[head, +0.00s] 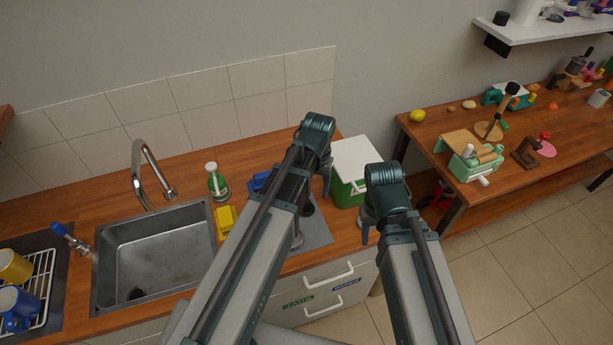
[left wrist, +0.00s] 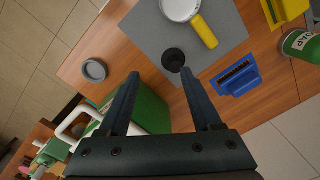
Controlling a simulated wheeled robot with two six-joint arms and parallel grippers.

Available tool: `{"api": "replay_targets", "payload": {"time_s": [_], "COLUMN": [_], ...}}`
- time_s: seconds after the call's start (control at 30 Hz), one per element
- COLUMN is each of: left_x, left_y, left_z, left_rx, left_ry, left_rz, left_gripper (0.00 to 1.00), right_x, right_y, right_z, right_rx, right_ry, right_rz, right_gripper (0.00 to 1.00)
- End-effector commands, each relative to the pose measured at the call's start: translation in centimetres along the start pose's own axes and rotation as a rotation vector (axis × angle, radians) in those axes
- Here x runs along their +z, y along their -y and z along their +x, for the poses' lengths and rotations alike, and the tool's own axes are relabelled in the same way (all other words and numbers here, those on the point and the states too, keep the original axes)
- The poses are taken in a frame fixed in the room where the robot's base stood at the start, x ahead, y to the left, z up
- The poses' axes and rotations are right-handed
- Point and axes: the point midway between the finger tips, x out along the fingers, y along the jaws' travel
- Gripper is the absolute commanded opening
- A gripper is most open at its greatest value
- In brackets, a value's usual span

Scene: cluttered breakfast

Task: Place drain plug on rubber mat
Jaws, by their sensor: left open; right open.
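The drain plug appears to be the small black round piece (left wrist: 173,60) in the left wrist view, at the edge of the grey rubber mat (left wrist: 205,60). In the head view the plug (head: 308,208) is partly hidden behind my left arm, and the mat (head: 318,232) shows beside the arm. My left gripper (left wrist: 160,73) is open and empty, its fingertips just short of the plug in the picture, the right one nearest it. My right gripper (head: 372,230) is mostly hidden behind its own arm, near the counter's right end.
A white round item with a yellow handle (left wrist: 205,32) lies on the mat. A blue holder (left wrist: 238,78), a yellow holder (head: 226,221) and a green soap bottle (head: 216,182) stand nearby. The sink (head: 155,255) is left.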

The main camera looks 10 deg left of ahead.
Motion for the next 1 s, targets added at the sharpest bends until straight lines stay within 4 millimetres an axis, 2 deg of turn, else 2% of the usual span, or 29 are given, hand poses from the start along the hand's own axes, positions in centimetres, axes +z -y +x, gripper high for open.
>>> {"api": "replay_targets", "payload": {"time_s": [0.03,0.1,0.2,0.3,0.4,0.73,1.0], "left_x": [3.2,5.9,9.0,10.8,11.4,11.3,11.2], "left_y": [-1.9,-3.7,-5.5,-6.3,-6.7,-6.8,-6.9], "left_z": [0.0,0.0,-0.1,-0.1,-0.1,0.3,4.6], "left_rx": [-0.014,-0.034,-0.058,-0.074,-0.081,-0.081,-0.081], "left_ry": [0.006,0.014,0.021,0.025,0.028,0.028,0.028], "left_rz": [0.064,0.137,0.225,0.279,0.302,0.302,0.301], "left_gripper": [0.65,0.65,0.65,0.65,0.65,0.65,0.65], "right_x": [0.0,0.0,0.0,0.0,0.0,0.0,-0.3], "right_y": [0.0,0.0,0.0,0.0,0.0,0.0,0.4], "right_z": [0.0,0.0,0.0,0.0,0.0,0.4,4.7], "right_rx": [0.000,0.000,0.000,0.000,0.000,0.000,0.000], "right_ry": [0.000,0.000,0.000,0.000,0.000,0.000,0.000], "right_rz": [0.000,0.000,0.000,0.000,0.000,0.000,0.000], "right_gripper": [0.50,0.50,0.50,0.50,0.50,0.50,0.50]}}
